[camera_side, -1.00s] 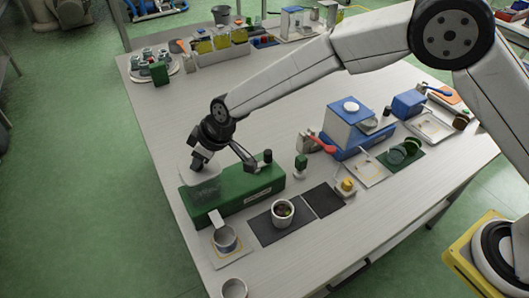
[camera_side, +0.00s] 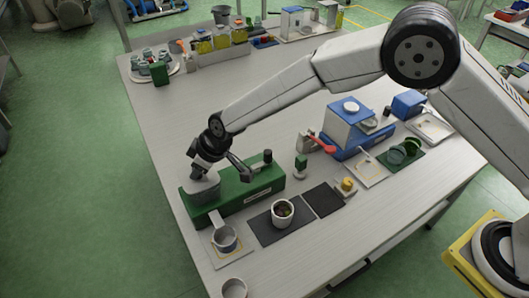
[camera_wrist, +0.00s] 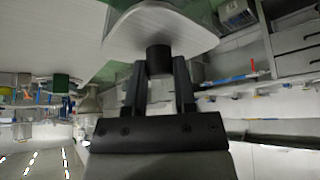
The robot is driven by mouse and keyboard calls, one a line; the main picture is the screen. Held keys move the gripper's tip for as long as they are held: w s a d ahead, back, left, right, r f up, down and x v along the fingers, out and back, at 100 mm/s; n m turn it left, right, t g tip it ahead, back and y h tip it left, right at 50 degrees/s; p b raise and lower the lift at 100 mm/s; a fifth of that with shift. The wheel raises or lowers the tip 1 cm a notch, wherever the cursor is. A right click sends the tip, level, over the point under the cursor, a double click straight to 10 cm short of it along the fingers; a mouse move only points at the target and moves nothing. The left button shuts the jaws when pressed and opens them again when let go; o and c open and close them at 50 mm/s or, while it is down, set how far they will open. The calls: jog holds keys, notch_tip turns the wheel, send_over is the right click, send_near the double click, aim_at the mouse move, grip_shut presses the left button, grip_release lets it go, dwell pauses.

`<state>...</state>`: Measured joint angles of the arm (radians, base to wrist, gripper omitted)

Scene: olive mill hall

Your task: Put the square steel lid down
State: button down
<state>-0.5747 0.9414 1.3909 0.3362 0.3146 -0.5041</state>
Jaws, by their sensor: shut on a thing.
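The square steel lid (camera_wrist: 160,30) is a pale flat plate with rounded corners and a dark round knob. My gripper (camera_wrist: 158,75) is shut on that knob, with one finger on each side. In the side view the lid (camera_side: 203,187) is over the left end of the long green unit (camera_side: 262,186), below my gripper (camera_side: 197,172). The lid looks about level and very close to the unit's top. I cannot tell whether it touches. The lid and gripper hide what is under them.
A steel cup with a handle (camera_side: 225,239) stands in front of the green unit. A white cup (camera_side: 283,211) with dark contents stands on a dark mat. An empty dark mat (camera_side: 323,200) and a blue-and-white machine (camera_side: 350,125) are to the right. The table's left middle is clear.

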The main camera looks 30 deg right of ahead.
jog(key=shift+f, duration=0.15)
jog(key=shift+c, duration=2.1)
grip_release()
jog(key=shift+s, duration=0.1)
jog(key=shift+d+v, duration=0.2)
jog(key=shift+v, duration=3.65)
jog(key=shift+d, duration=0.1)
